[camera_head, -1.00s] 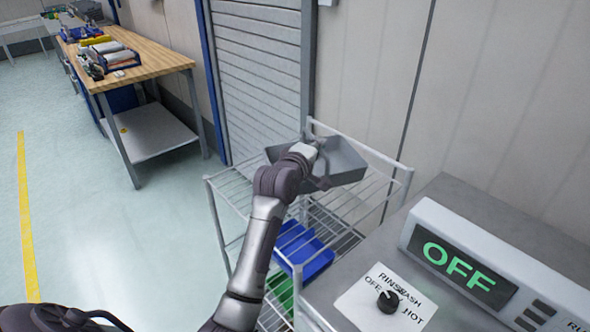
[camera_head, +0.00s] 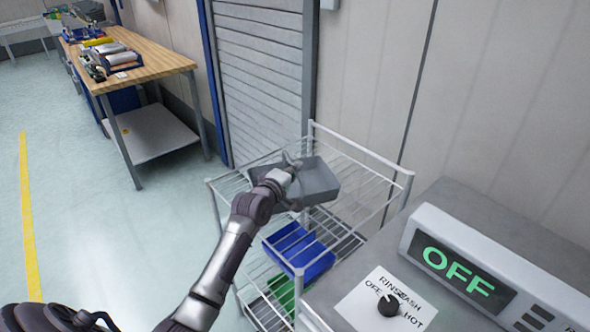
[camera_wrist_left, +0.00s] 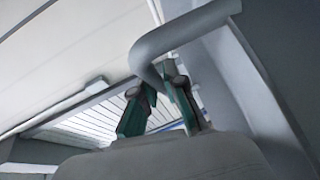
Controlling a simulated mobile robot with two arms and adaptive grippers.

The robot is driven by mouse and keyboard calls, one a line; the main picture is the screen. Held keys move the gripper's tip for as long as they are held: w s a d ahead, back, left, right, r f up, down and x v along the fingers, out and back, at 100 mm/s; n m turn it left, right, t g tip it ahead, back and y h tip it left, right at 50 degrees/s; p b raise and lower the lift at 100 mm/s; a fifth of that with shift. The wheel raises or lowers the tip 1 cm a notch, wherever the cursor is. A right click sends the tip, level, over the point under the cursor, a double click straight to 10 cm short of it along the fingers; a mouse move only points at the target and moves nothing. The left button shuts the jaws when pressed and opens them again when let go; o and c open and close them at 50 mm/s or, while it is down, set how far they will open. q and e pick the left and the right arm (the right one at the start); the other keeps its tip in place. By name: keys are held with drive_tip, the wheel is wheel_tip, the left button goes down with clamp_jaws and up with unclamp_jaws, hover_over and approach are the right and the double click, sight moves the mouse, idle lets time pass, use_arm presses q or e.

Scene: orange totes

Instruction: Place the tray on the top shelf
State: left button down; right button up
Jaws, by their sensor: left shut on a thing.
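A grey tray (camera_head: 318,182) is at the top level of the white wire shelf rack (camera_head: 368,184) in the head view. My left gripper (camera_head: 292,168) is at the tray's near-left side and shut on it. In the left wrist view, the gripper's green-and-grey fingers (camera_wrist_left: 160,105) close on the tray's curved grey rim (camera_wrist_left: 185,35). The arm hides part of the tray, and I cannot tell whether its underside touches the wires. My right gripper is not in view.
A blue tray (camera_head: 300,252) and a green tray (camera_head: 284,294) sit on lower levels of the rack. A grey machine with an OFF display (camera_head: 455,270) stands close at the right. A wooden workbench (camera_head: 140,62) is at the back left. Open floor lies to the left.

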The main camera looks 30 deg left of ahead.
use_arm(q)
drive_tip(key=c, duration=1.2)
unclamp_jaws()
drive_tip(key=shift+f, duration=0.1)
drive_tip(key=shift+c, duration=0.2)
drive_tip(key=shift+s, duration=0.15)
drive_tip(key=s+r, duration=0.2)
drive_tip(key=s, duration=0.9)
drive_tip(key=shift+s+d+b, duration=0.3)
drive_tip(key=shift+s+b, duration=0.05)
drive_tip(key=shift+b, duration=0.1)
